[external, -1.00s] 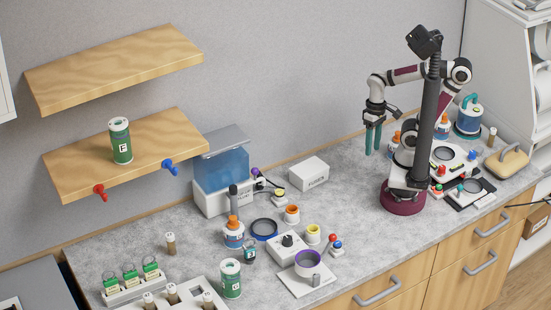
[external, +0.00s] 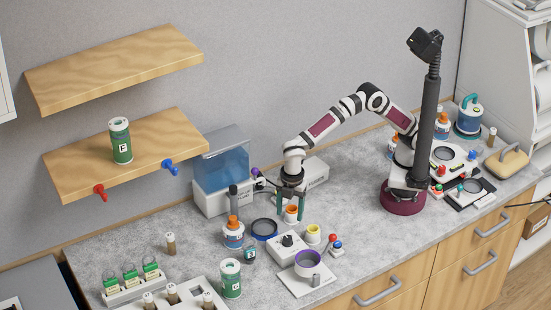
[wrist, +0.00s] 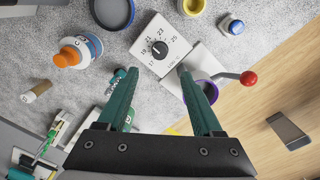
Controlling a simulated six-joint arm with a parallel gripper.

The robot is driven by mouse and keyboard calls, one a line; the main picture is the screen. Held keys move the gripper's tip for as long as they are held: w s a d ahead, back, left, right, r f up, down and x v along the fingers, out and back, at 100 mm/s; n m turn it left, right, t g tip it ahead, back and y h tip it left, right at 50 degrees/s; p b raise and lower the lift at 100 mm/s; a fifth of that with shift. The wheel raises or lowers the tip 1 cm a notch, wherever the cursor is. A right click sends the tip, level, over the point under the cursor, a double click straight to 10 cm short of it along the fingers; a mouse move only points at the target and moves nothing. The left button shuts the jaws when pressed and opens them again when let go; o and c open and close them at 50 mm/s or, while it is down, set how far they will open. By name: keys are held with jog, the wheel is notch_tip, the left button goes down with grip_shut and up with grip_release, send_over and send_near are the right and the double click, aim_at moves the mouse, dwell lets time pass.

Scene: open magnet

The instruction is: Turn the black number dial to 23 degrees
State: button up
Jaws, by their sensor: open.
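The black dial (wrist: 160,49) sits on a white box marked with numbers from 17 to 25 in the wrist view. Its pointer is too small to read for certain. The same dial (external: 287,240) shows on its white box (external: 284,252) near the counter's front in the external view. My gripper (external: 292,208) is open, pointing down above the counter, up and behind the dial in the picture. In the wrist view my gripper (wrist: 157,72) has its two teal fingers apart, tips just below the dial in the picture. Nothing is between them.
A yellow cup (external: 313,233), a purple ring (external: 308,259), a dark round dish (external: 264,228) and an orange-capped bottle (external: 234,235) surround the dial box. A red-balled stick (wrist: 248,77) is right of the fingers.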

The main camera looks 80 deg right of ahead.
aim_at(288, 238)
jog(key=f, duration=1.1)
jog(key=shift+w, duration=0.25)
grip_shut()
